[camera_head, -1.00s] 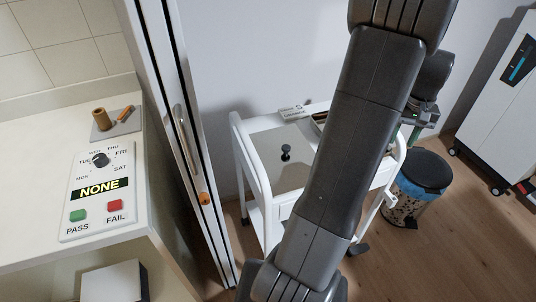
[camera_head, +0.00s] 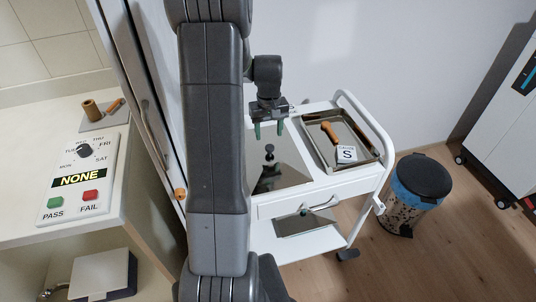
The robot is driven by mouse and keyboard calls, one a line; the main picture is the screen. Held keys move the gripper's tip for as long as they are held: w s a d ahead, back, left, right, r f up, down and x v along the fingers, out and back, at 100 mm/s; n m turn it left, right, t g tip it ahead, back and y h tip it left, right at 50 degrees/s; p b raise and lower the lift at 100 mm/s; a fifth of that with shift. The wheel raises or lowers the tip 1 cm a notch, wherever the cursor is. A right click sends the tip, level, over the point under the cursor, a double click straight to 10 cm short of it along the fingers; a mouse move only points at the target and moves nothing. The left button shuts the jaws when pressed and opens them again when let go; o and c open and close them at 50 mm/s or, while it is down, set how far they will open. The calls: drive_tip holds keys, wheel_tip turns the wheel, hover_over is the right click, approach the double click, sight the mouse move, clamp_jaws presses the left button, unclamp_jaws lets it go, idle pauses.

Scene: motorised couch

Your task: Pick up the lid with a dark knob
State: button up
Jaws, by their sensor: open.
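The lid (camera_head: 290,168) is a flat, grey, shiny rectangular plate on the left part of the white cart's top. Its dark knob (camera_head: 269,150) stands up from its middle. My gripper (camera_head: 268,131) points down with its two green fingers apart and empty. In the picture the fingertips are just above the knob, which shows below and between them; the exact height gap is hard to tell. My arm hides the lid's left side.
On the white cart (camera_head: 268,211), right of the lid, a metal tray (camera_head: 371,158) holds a wooden-handled tool (camera_head: 329,131) and an "S" card (camera_head: 346,154). A bin (camera_head: 419,187) stands right of the cart. A counter (camera_head: 113,192) with a control panel is at left.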

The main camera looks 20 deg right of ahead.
sight(270, 146)
drive_tip(key=f, duration=0.5)
drive_tip(key=shift+s+f+p, duration=0.25)
drive_tip(key=shift+f+p, duration=0.05)
drive_tip(key=shift+p, duration=0.05)
drive_tip(key=shift+c, duration=0.2)
drive_tip(key=shift+d, duration=0.1)
clamp_jaws()
